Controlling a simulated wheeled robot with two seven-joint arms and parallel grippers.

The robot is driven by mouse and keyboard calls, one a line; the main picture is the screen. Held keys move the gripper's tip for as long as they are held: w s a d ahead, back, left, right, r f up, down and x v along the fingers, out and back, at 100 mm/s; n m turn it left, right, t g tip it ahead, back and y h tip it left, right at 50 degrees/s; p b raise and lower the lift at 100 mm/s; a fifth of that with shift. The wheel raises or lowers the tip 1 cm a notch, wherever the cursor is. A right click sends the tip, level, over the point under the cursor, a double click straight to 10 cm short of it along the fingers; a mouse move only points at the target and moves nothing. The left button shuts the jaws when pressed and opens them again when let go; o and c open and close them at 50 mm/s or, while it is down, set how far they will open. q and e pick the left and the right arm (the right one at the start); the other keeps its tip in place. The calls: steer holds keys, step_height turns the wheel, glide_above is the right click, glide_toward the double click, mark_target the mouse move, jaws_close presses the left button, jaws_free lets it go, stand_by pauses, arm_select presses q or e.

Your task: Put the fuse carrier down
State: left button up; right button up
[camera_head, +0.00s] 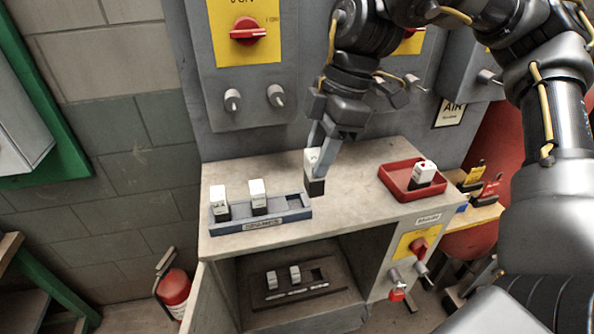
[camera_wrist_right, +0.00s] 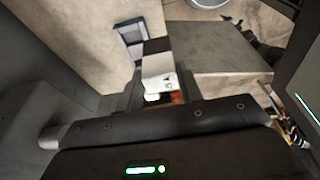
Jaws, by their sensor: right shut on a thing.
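My right gripper (camera_head: 322,155) is shut on a fuse carrier (camera_head: 315,187), white above and black below, held upright above the bench top. In the right wrist view the fuse carrier (camera_wrist_right: 158,70) sits between the fingers (camera_wrist_right: 155,88), its white face marked with partly readable letters. A grey-blue rack (camera_head: 262,219) stands left of the held carrier on the bench. It holds two white-topped carriers, at its left (camera_head: 219,200) and middle (camera_head: 258,196); its right-hand place looks empty. Part of a rack (camera_wrist_right: 127,33) shows in the wrist view. My left gripper is not in view.
A red tray (camera_head: 398,193) with one white-topped carrier (camera_head: 424,172) stands at the bench's right. The bench top (camera_head: 345,205) between rack and tray is clear. Below, an open compartment holds a dark block (camera_head: 300,285) with two carriers. Panel knobs (camera_head: 276,95) project behind.

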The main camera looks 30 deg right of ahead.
steer(key=w+f, duration=0.2)
steer(key=f, duration=0.1)
steer(key=w+f+p, duration=0.1)
steer(key=w+f, duration=0.1)
steer(key=f, duration=0.1)
steer(key=w+f, duration=0.2)
steer(key=f, duration=0.1)
steer(key=shift+a, duration=0.4)
steer(key=shift+w+d+f, duration=0.1)
steer(key=shift+f, duration=0.15)
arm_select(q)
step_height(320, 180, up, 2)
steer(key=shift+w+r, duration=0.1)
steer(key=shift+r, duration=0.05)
arm_select(e)
steer(key=shift+f, duration=0.1)
steer(key=o, duration=1)
steer(key=shift+f, duration=0.1)
steer(key=shift+o, duration=0.2)
